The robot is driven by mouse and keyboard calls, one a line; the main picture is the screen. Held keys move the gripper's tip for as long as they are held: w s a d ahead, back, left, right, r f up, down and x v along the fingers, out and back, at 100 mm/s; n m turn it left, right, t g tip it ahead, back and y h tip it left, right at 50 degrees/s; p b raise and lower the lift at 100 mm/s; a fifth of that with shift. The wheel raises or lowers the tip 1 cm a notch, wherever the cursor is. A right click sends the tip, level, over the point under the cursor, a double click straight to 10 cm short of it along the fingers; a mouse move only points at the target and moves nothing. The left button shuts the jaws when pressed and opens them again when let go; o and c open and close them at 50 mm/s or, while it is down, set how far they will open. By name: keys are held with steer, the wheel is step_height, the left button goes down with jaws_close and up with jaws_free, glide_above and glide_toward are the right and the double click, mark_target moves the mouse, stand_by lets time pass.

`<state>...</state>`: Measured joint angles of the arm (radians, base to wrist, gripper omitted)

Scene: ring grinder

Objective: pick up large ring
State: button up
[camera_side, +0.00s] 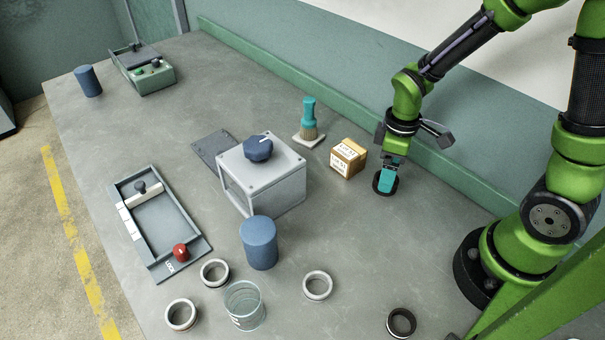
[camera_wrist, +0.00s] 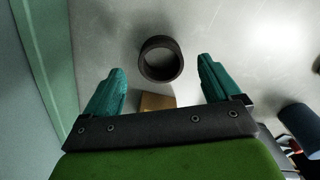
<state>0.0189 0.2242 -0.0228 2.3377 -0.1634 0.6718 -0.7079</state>
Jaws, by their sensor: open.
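A dark ring (camera_side: 379,191) lies flat on the table to the right of the cardboard box. My gripper (camera_side: 387,180) points down over it, and its teal finger partly hides it. In the wrist view, the dark ring (camera_wrist: 161,77) shows between and ahead of the open teal fingers of my gripper (camera_wrist: 161,65), with a visible gap to each finger. The ring looks untouched. Another dark ring (camera_side: 390,326) lies at the front right. Three light rings, such as one (camera_side: 318,298), lie at the front.
The cardboard box (camera_side: 346,160) and a brush (camera_side: 309,123) stand to the left of my gripper. A grey machine block (camera_side: 285,195) with a dark knob, a blue cylinder (camera_side: 259,250) and a glass (camera_side: 235,318) stand further left. The green back ledge (camera_side: 345,116) runs behind my gripper.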

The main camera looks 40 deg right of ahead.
step_height(320, 180, down, 3)
steer(key=shift+f, duration=0.2)
steer(key=c, duration=1.3)
steer(key=shift+o, duration=0.2)
steer(key=shift+r, duration=0.1)
